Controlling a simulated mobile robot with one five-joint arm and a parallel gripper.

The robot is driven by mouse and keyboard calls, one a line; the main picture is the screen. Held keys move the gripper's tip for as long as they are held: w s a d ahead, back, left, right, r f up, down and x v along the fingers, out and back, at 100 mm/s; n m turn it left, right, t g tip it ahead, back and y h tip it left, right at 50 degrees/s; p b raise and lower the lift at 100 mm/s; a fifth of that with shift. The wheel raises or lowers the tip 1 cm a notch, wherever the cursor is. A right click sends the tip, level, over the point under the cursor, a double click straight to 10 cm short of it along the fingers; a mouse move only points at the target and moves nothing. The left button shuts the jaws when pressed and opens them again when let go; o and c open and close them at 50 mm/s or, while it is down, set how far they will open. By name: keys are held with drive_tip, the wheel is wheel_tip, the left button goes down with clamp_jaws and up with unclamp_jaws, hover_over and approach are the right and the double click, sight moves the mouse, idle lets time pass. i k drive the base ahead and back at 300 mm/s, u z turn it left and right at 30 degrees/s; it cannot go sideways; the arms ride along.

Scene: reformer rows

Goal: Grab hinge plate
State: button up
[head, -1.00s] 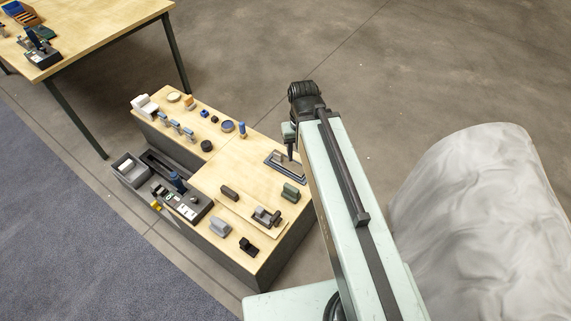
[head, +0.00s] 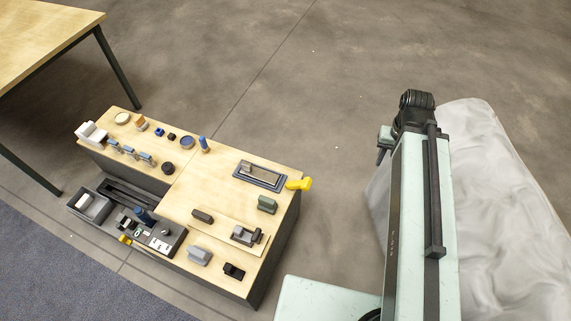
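No part can be named as the hinge plate with certainty at this size. Candidates on the low wooden bench (head: 185,195) are a grey metal piece (head: 247,236) on a thin board, a small black bracket (head: 234,271) near the front edge, and a flat metal plate in a dark blue-rimmed tray (head: 237,179). My gripper (head: 382,156) hangs at the far end of my pale green arm, right of the bench and apart from everything on it. It is small and dark, and its fingers cannot be made out.
A yellow part (head: 299,184) sticks out at the bench's right edge. Grey (head: 199,256), green (head: 267,204) and dark (head: 202,216) blocks stand nearby. A dark control panel (head: 158,238) fronts the bench. A grey draped bulk (head: 480,160) stands behind my arm. Floor between bench and arm is clear.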

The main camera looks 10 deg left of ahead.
sight(247, 170)
drive_tip(key=u, duration=4.4)
drive_tip(key=k, duration=0.35)
drive_tip(key=z, duration=0.6)
